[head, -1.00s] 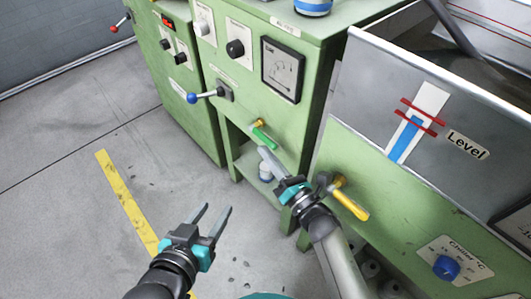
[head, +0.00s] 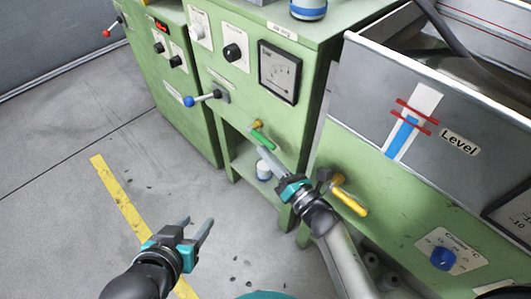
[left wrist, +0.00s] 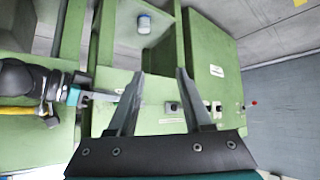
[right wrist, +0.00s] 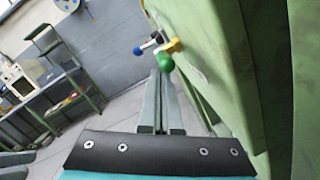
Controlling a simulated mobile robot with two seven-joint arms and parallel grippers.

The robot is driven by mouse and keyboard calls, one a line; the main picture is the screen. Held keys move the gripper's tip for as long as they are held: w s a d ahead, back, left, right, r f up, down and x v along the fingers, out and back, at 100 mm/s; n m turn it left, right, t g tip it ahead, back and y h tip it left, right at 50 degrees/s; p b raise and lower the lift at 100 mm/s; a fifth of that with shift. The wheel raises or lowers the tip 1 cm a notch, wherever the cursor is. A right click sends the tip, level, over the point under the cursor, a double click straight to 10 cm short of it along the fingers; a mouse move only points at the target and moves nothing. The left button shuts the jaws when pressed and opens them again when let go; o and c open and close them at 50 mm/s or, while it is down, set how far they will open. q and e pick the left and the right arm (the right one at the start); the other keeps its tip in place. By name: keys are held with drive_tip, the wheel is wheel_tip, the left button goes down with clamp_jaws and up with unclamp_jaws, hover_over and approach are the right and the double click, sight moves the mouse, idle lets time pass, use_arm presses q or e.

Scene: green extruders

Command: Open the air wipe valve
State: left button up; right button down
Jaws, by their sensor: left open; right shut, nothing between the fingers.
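A valve with a green handle (head: 263,140) and a brass-yellow body (head: 257,124) is on the front of the green cabinet, below the gauge. The handle slants down to the right. In the right wrist view the green handle (right wrist: 166,63) shows end-on, just beyond my fingertips. My right gripper (head: 264,151) is shut and empty, its tips close to the handle's lower end; I cannot tell whether they touch. A second valve with a yellow handle (head: 351,202) is beside my right wrist. No readable label shows which is the air wipe valve. My left gripper (head: 199,221) is open and empty above the floor.
A lever with a blue knob (head: 189,101) sticks out left of the green valve. A gauge (head: 279,72) is above it. The water tank (head: 370,90) and a blue dial (head: 443,259) are at right. Open floor with a yellow stripe (head: 118,195) lies left.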

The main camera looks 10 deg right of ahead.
use_arm(q)
drive_tip(key=a, duration=0.1)
drive_tip(key=s+a+g+y, duration=0.1)
drive_tip(key=shift+s+a+p, duration=0.15)
drive_tip(key=shift+a+p, duration=0.15)
drive_tip(key=shift+p, duration=0.1)
idle(0.3)
drive_tip(key=shift+a+r, duration=0.1)
